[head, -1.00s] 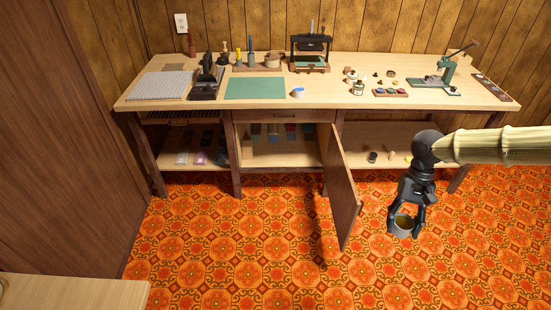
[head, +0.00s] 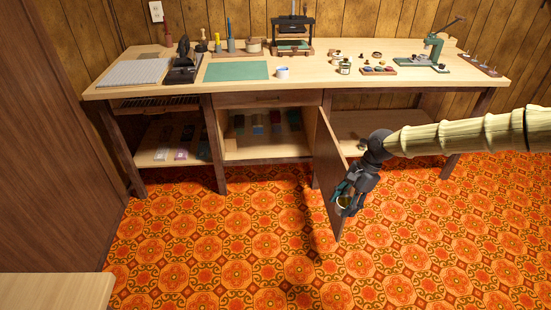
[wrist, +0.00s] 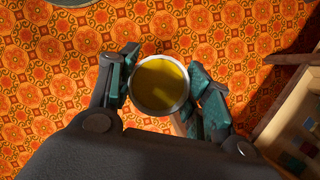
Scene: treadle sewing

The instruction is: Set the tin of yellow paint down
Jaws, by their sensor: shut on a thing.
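My gripper (head: 346,200) is shut on the tin of yellow paint (wrist: 160,82). In the wrist view the tin is open at the top, with a pale metal rim and yellow paint inside. One finger is on each side of it. The tin also shows in the head view (head: 343,203), partly covered by the fingers. It is held above the patterned floor, in front of the open cupboard door. The tin looks nearly upright.
The workbench (head: 312,95) runs along the wall. Its open cupboard door (head: 326,175) stands out close to my gripper. A green mat (head: 237,71) and a white cup (head: 282,72) are on top. The orange floor (head: 220,250) is clear. A pale surface (head: 50,290) is at lower left.

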